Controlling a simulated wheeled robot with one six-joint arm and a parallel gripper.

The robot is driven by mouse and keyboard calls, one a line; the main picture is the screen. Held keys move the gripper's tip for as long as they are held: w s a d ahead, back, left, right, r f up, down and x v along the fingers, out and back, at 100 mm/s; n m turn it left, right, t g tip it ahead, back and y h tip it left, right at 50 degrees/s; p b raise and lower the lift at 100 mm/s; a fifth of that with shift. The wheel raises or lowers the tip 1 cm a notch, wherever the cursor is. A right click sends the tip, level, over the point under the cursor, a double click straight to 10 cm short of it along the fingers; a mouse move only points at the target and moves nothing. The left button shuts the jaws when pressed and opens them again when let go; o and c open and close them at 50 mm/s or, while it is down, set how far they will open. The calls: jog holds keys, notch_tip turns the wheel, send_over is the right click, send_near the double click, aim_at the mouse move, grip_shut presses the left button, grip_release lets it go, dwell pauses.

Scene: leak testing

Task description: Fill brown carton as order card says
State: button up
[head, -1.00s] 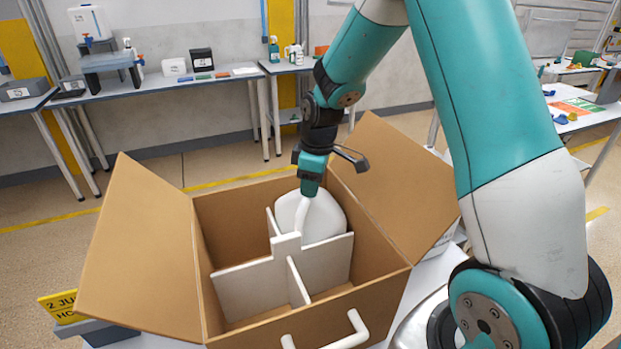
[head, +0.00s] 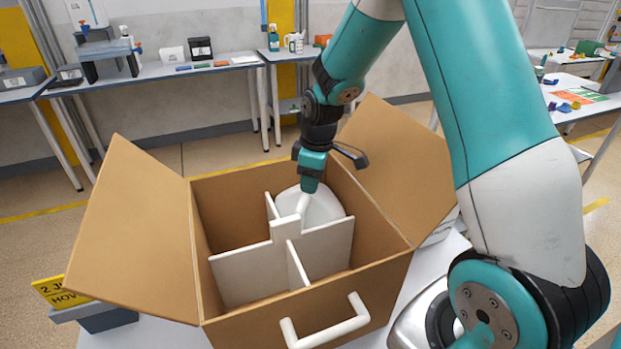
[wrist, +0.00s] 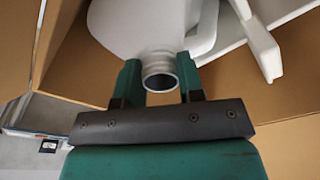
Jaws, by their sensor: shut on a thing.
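The brown carton (head: 380,272) stands open on a white surface, its side flaps folded outward. A white cross-shaped divider (head: 240,275) splits it into compartments. My gripper (head: 311,184) points down into the far right compartment, shut on a white jug (head: 325,207). The jug sits partly below the divider's top, and its lower part is hidden. In the wrist view, the fingers (wrist: 159,82) clasp either side of the jug's open round neck (wrist: 160,78). A yellow order card (head: 60,290) is at the left, partly covered by a flap; only part of its text shows.
The carton's white handle (head: 325,322) sticks out at the front. The other visible compartments look empty. A bench with boxes and bottles (head: 160,80) stands along the back wall. Another table (head: 580,100) with small coloured parts is at the right.

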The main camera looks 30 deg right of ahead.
jog(key=shift+f, duration=0.35)
jog(key=o, duration=1.1)
jog(key=shift+o, duration=0.2)
notch_tip(320, 180, up, 17)
jog(key=s+d+b, duration=0.1)
jog(key=shift+s+d+r, duration=0.15)
jog(key=shift+s+d, duration=0.1)
jog(key=s+a+f+m+g+y, duration=0.1)
jog(key=s+a+y, duration=0.2)
jog(key=s+a, duration=1.7)
jog(key=s, duration=0.4)
jog(key=shift+f+m, duration=0.2)
jog(key=shift+m, duration=0.2)
